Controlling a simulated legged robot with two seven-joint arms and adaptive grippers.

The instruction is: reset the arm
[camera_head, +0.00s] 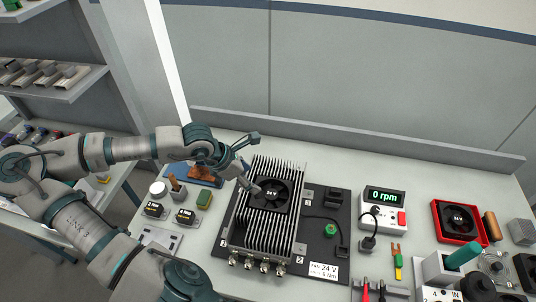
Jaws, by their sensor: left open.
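My left arm reaches in from the left. Its gripper (250,163) is open and empty, its fingers spread near the upper left edge of the finned heat sink (243,222). One finger points up and right; the other reaches down beside the fan (271,194) marked 24 V on top of the heat sink. I cannot tell whether that finger touches anything. The heat sink sits on a black base plate (331,250). My right gripper is not in view.
A meter (383,212) reading 0 rpm stands right of the plate. A red tray (437,222) holds another fan. Small boxes (186,216) and a brown-orange item (206,177) lie left of the heat sink. A back ledge (350,139) borders the table; shelves stand left.

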